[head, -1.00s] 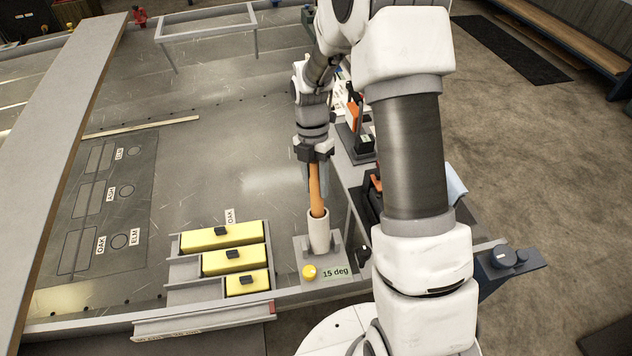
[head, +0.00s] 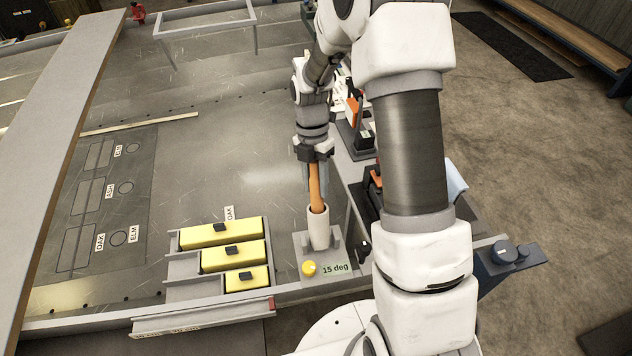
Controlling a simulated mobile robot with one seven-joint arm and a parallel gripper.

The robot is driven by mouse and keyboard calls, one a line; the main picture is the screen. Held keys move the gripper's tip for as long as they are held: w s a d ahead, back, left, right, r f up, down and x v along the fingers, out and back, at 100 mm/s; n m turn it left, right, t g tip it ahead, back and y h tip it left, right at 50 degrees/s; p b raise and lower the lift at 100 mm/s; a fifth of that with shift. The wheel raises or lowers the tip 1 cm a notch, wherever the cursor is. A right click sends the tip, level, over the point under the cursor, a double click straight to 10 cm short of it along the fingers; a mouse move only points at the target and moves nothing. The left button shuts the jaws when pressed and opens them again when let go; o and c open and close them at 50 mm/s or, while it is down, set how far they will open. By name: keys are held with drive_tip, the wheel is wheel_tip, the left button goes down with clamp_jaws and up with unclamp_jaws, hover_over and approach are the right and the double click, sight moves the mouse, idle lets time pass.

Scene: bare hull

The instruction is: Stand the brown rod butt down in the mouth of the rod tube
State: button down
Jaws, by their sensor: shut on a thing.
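The brown rod (head: 316,192) is held by my gripper (head: 314,165) and points down, close to upright. Its lower end is at the mouth of the white rod tube (head: 319,230), and the tube's rim hides that end. I cannot tell how deep it sits. The tube stands on a grey base plate, tilted slightly, with a yellow knob (head: 308,268) and a "15 deg" label (head: 335,268) in front. My gripper is shut on the rod's upper part, above the tube.
Several yellow blocks with black handles (head: 233,254) lie in a stepped grey rack left of the tube. A dark board with outlines and wood-name labels (head: 108,205) lies further left. A long grey beam (head: 60,140) crosses the left side.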

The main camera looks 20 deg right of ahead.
drive_tip(key=shift+c, duration=2.1)
unclamp_jaws()
drive_tip(key=shift+r, duration=0.1)
drive_tip(key=p+v, duration=0.2)
drive_tip(key=v, duration=1.5)
drive_tip(key=shift+r, duration=0.15)
